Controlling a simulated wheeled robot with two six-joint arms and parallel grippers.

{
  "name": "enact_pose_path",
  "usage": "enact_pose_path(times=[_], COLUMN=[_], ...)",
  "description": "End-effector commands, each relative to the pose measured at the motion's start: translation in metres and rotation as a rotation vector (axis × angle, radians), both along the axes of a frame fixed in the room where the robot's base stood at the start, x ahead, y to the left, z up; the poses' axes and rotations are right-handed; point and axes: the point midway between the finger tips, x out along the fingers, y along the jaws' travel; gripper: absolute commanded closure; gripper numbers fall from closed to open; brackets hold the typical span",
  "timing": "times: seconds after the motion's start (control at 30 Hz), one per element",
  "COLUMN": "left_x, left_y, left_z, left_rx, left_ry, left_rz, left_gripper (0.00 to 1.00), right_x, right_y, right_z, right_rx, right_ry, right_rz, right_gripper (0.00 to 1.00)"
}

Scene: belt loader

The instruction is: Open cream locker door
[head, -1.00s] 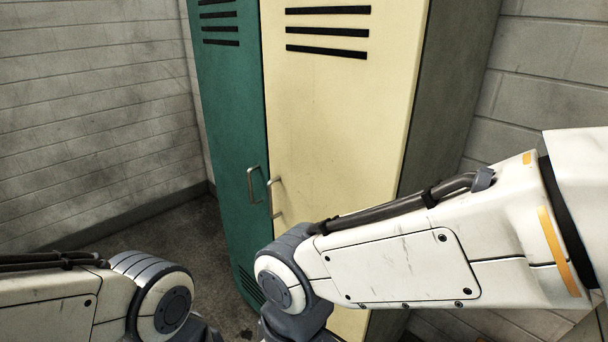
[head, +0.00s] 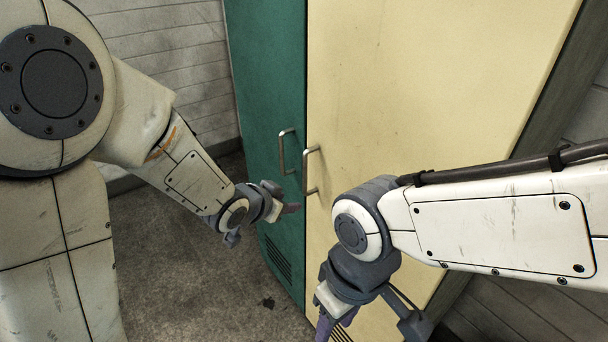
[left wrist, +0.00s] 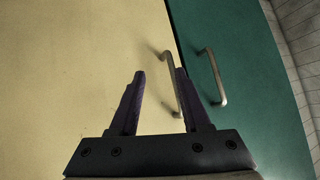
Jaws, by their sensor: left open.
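The cream locker door (head: 430,90) is shut, with a metal bar handle (head: 306,170) near its left edge. My left gripper (head: 291,208) is in front of the lockers, low and left of that handle. In the left wrist view, my open left gripper (left wrist: 160,73) faces the cream door (left wrist: 80,70). The cream door's handle (left wrist: 174,85) shows between the fingers there, close to the right finger; I cannot tell whether they touch. My right gripper (head: 327,326) hangs at the bottom of the head view in front of the cream door, partly cut off.
A green locker door (head: 265,75) with its own handle (head: 283,152) stands left of the cream one; that handle (left wrist: 214,78) is outside the fingers in the left wrist view. Bare floor (head: 200,285) lies in front. A block wall (head: 180,50) stands behind.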

Motion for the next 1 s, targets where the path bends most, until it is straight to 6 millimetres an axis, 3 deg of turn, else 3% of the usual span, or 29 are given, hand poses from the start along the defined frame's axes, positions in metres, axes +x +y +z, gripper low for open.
enact_pose_path(times=[0.03, 0.2, 0.4, 0.57, 0.77, 1.0], left_x=[0.016, 0.044, 0.045, 0.044, 0.060, 0.094], left_y=[0.005, 0.010, 0.023, 0.027, 0.011, -0.020], left_z=[-0.017, -0.025, -0.020, -0.014, -0.010, -0.010], left_rx=[-0.048, -0.259, -0.466, -0.539, -0.547, -0.546], left_ry=[-0.057, -0.252, -0.394, -0.441, -0.447, -0.447], left_rz=[-0.017, -0.108, -0.169, -0.187, -0.193, -0.192], left_gripper=[0.53, 0.53, 0.53, 0.53, 0.53, 0.53], right_x=[0.000, 0.000, 0.000, 0.000, 0.000, 0.000], right_y=[0.000, 0.000, 0.000, 0.000, 0.000, 0.000], right_z=[-0.014, -0.034, -0.046, -0.047, -0.039, -0.026], right_rx=[0.000, 0.000, 0.000, 0.000, 0.000, 0.000], right_ry=[0.000, 0.000, 0.000, 0.000, 0.000, 0.000], right_rz=[0.000, 0.001, 0.001, 0.001, 0.001, 0.001], right_gripper=[0.55, 0.55, 0.55, 0.55, 0.55, 0.55])
